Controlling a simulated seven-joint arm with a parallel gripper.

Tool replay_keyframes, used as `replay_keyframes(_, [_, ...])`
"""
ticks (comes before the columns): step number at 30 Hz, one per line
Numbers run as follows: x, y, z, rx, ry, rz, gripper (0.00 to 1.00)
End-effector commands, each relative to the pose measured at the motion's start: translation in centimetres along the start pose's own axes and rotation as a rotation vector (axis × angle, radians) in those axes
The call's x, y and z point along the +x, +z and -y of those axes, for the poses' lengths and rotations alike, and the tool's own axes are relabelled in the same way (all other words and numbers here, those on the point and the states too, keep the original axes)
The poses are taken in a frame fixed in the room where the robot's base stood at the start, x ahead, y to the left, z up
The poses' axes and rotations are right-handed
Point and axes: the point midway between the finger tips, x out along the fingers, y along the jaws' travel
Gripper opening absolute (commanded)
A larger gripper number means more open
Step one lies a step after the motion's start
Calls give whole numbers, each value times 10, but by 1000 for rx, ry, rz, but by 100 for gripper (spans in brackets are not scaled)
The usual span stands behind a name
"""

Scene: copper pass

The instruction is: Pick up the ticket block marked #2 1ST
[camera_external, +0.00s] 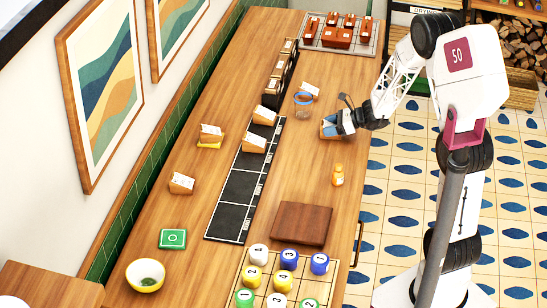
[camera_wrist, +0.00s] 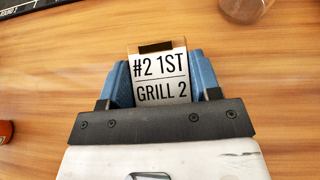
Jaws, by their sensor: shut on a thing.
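The ticket block marked #2 1ST (camera_wrist: 160,75) carries a white card that also reads GRILL 2, and it sits between the blue fingers of my gripper (camera_wrist: 160,88) in the wrist view. My gripper is shut on it. In the external view my gripper (camera_external: 329,128) is low over the right side of the wooden table, and the block shows only as a small wooden bit between the fingers. I cannot tell whether the block touches the table.

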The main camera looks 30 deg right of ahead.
Motion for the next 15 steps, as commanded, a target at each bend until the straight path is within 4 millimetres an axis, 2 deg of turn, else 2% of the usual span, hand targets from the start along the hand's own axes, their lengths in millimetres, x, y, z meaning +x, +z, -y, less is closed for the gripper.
replay_keyframes(8, [-3,8,0,-2,-1,1,31])
replay_keyframes(15, [-12,30,0,-3,-1,1,31])
